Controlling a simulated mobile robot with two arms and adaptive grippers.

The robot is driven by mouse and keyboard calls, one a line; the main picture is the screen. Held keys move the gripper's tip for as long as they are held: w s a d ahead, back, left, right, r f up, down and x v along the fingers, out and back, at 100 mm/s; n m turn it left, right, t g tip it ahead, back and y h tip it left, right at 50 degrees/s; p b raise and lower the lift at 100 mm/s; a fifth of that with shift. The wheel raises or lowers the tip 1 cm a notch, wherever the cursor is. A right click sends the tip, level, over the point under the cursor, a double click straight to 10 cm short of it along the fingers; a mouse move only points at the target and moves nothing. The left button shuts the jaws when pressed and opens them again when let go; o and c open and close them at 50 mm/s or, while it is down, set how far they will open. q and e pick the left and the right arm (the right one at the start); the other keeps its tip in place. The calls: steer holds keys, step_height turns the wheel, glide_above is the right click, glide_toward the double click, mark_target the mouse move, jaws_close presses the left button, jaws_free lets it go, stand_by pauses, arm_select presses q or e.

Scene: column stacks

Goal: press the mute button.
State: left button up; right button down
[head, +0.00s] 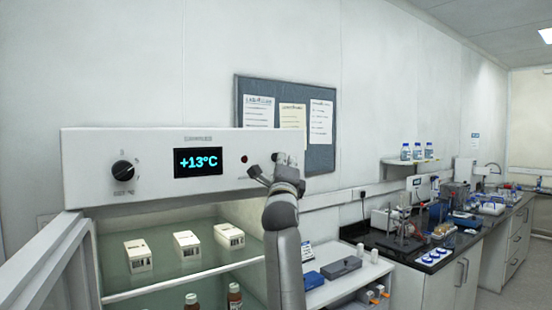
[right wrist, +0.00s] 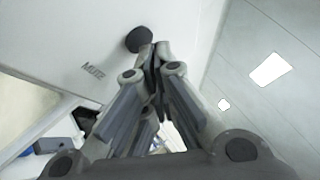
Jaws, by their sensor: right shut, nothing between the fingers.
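The mute button (right wrist: 138,39) is a dark round knob on the white panel in the right wrist view, with a "MUTE" label (right wrist: 93,70) beside it. My right gripper (right wrist: 155,52) is shut and empty. Its fingertips are right at the button's edge and overlap it slightly; I cannot tell whether they touch it. In the head view my right gripper (head: 272,172) is in front of the right part of the control panel (head: 90,170) and hides the button there. My left gripper is in neither view.
The panel also has a black dial (head: 123,171), a display (head: 198,161) reading +13°C and a small dark red lamp (head: 245,158). Below it, the cabinet holds white boxes (head: 138,255) and brown bottles (head: 235,297). A lab bench (head: 440,265) with equipment stands at right.

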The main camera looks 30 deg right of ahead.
steer(key=shift+s, duration=0.45)
steer(key=shift+s, duration=0.1)
steer(key=s, duration=0.2)
steer(key=s+p, duration=0.1)
steer(key=s, duration=0.1)
steer(key=shift+s+d, duration=0.2)
steer(key=shift+s, duration=0.2)
stand_by(0.5)
